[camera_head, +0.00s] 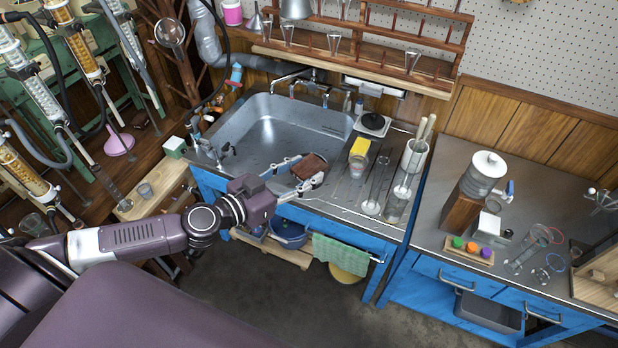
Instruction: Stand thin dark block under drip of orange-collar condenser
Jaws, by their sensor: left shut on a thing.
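My left gripper (307,172) is shut on a thin dark brown block (309,164). It holds the block over the right part of the sink, near its front edge. Several slanted condensers line the left side of the view. One with amber-orange inside (84,52) hangs near the top, and another amber-orange one (22,174) is lower at the left edge. I cannot tell at this size which one has the orange collar. Their drip ends are small or partly hidden. My right gripper is not in view.
The metal sink (230,125) sits in a blue bench. A yellow-topped sponge (360,147) and glassware stand right of it. The floor (290,290) in front is clear.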

